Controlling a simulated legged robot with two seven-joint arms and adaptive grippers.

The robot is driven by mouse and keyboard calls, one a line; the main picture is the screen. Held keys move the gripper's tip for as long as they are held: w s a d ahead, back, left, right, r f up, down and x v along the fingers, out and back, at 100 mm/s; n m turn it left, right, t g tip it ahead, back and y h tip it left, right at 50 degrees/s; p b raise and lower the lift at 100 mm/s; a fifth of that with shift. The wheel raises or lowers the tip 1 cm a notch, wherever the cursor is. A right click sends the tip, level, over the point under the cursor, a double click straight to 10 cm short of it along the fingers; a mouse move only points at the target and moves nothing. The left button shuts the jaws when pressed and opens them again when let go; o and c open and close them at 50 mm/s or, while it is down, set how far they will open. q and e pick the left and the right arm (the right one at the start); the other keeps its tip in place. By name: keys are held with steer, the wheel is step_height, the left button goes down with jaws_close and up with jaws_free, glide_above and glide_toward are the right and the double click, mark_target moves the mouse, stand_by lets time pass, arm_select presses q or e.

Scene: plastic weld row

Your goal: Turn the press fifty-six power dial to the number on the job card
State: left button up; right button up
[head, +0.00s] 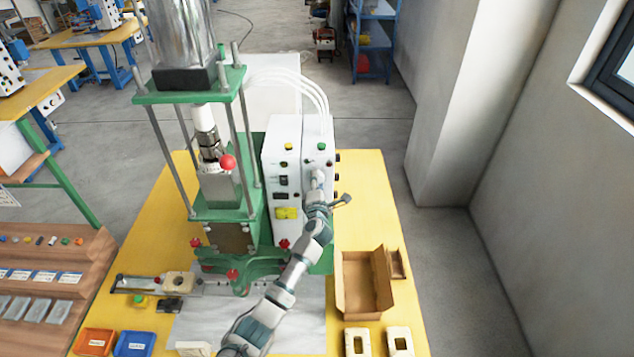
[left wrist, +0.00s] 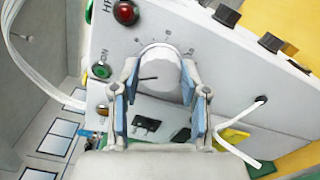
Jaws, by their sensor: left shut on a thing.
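The white power dial (left wrist: 160,72) sits on a pale control panel with small scale marks around it. A dark pointer line on the dial points left in the left wrist view. My left gripper (left wrist: 160,84) has its blue-padded fingers on both sides of the dial and is shut on it. In the head view my left gripper (head: 319,180) is at the front of the white control box (head: 283,150), beside the green press (head: 228,205), and hides the dial there. I cannot make out a number on any job card. My right gripper is in neither view.
The panel has a red lamp (left wrist: 126,12) and a green button (left wrist: 103,71). On the yellow table (head: 385,215) are an open cardboard box (head: 362,285), an orange tray (head: 94,342) and a blue tray (head: 135,344). A wall stands right of the table.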

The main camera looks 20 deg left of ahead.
arm_select(q)
steer(key=shift+d+f+m, duration=0.1)
steer(key=shift+m, duration=0.3)
steer(key=o, duration=1.1)
steer(key=shift+w+d, duration=0.1)
steer(key=v, duration=1.2)
